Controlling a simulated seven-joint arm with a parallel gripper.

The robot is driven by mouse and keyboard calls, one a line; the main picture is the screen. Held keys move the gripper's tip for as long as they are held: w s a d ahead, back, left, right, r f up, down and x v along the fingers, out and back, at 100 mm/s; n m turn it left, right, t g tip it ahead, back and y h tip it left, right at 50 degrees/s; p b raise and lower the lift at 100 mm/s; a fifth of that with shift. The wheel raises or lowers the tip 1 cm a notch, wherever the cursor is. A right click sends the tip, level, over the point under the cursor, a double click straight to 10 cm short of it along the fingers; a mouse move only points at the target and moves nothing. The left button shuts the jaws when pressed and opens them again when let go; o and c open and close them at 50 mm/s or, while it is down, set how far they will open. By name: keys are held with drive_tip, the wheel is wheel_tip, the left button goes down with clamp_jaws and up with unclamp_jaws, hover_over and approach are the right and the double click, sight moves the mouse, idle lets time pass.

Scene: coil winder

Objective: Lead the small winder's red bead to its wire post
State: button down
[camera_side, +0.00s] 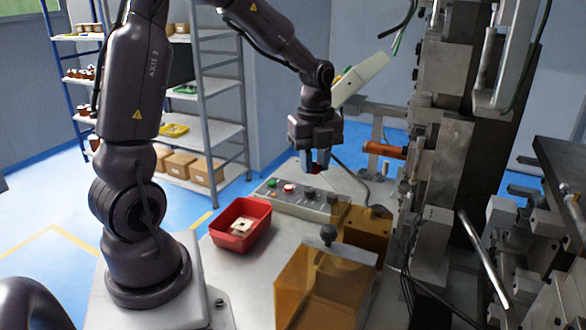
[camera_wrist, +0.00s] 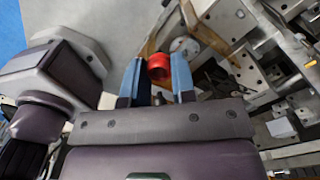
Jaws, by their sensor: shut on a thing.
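My gripper (camera_side: 316,168) hangs pointing down above the control panel, shut on the red bead (camera_side: 316,169). In the wrist view the red bead (camera_wrist: 159,66) sits between the blue fingertips of my gripper (camera_wrist: 158,75). In the side view the fingers hide most of the bead. The large grey winder (camera_side: 440,150) stands to the right of my gripper. I cannot make out with certainty which part is the small winder or its wire post; no wire from the bead is clear.
A control panel (camera_side: 300,203) with buttons lies below my gripper. A red bin (camera_side: 240,226) holding pale parts is left of it. Amber guard boxes (camera_side: 322,290) stand in front. An orange handle (camera_side: 384,150) sticks out from the machine. Shelves (camera_side: 205,130) stand behind.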

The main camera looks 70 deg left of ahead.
drive_tip(key=w+d+f, duration=0.1)
drive_tip(key=w, duration=0.3)
drive_tip(key=w+d+f, duration=0.1)
drive_tip(key=w+f, duration=0.1)
drive_tip(key=w, duration=0.3)
drive_tip(key=w+d+f, duration=0.1)
drive_tip(key=w, duration=0.3)
drive_tip(key=shift+w+f, duration=0.15)
drive_tip(key=shift+f, duration=3.25)
drive_tip(key=shift+f, duration=0.3)
drive_tip(key=shift+f, duration=0.75)
drive_tip(key=c, duration=0.9)
unclamp_jaws()
drive_tip(key=shift+o, duration=0.2)
